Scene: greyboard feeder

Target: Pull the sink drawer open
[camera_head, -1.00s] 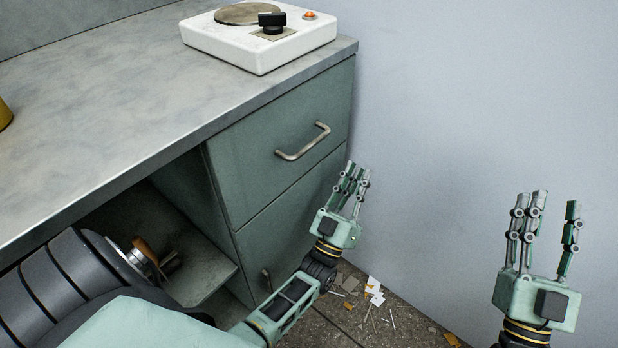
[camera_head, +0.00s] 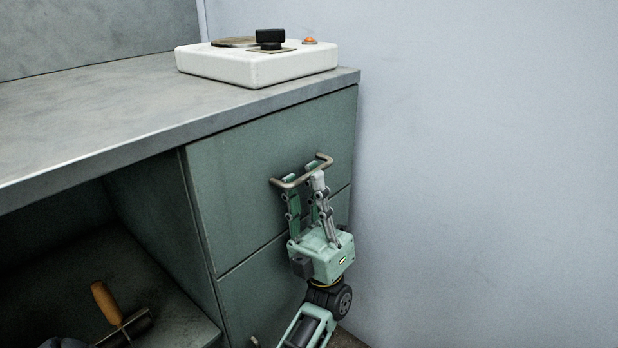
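The upper green drawer (camera_head: 235,165) sits under the worktop, its front flush with the cabinet. Its grey bar handle (camera_head: 279,184) runs across the right part of the front. The fingers look spread; firm contact cannot be made out.
A white hot plate (camera_head: 255,68) with a black knob stands on the grey worktop (camera_head: 90,110). A lower drawer (camera_head: 250,290) is below. An open bay at lower left holds a wooden-handled tool (camera_head: 107,302). A plain wall (camera_head: 480,170) is at the right.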

